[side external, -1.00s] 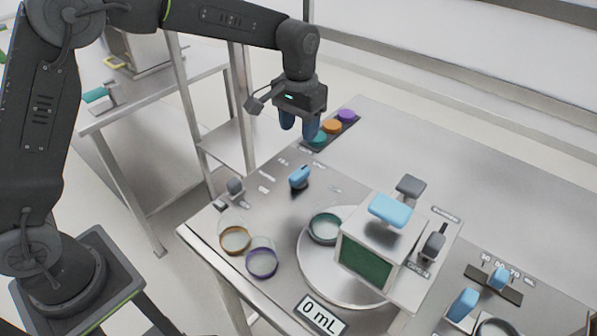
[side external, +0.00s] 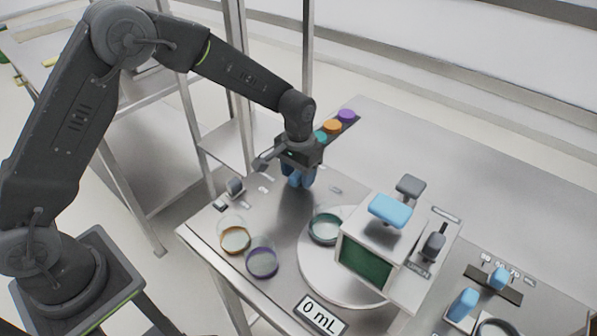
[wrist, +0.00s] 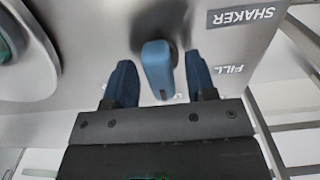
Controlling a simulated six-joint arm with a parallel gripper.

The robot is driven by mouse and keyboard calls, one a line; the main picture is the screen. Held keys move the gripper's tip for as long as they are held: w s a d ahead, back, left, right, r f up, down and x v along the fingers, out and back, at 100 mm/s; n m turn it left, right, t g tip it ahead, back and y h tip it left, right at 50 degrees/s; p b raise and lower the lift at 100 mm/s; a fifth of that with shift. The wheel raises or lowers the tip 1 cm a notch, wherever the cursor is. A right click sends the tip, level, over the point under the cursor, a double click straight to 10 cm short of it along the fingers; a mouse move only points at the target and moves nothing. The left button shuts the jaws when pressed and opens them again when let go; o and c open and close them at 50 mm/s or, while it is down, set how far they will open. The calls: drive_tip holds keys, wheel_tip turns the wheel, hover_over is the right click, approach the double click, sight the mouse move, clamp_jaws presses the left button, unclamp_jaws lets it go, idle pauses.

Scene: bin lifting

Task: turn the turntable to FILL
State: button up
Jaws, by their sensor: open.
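A blue knob (wrist: 157,68) stands on the metal table top, and in the side view its blue top (side external: 296,181) shows just below my gripper (side external: 299,176). In the wrist view my gripper (wrist: 160,85) is open, with one dark blue finger on each side of the knob and gaps between. The label FILL (wrist: 228,69) is printed to the right of the knob, and SHAKER is printed above it. The round turntable plate (side external: 315,278) is at the table's middle, with a teal-rimmed dish (side external: 325,228) on it.
A grey box with a green screen (side external: 365,262) and blue handle stands over the plate. An orange-rimmed dish (side external: 235,240) and a purple-rimmed dish (side external: 262,263) sit at left. Coloured lids (side external: 333,126) lie behind my gripper. A "0 mL" sign (side external: 321,314) is in front.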

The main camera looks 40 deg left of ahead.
drive_tip(key=shift+c, duration=0.2)
drive_tip(key=c, duration=0.9)
drive_tip(key=shift+n, duration=0.3)
drive_tip(key=n, duration=1.2)
drive_tip(key=shift+n, duration=0.3)
drive_tip(key=o, duration=0.9)
drive_tip(key=shift+o, duration=0.2)
drive_tip(key=shift+r, duration=0.15)
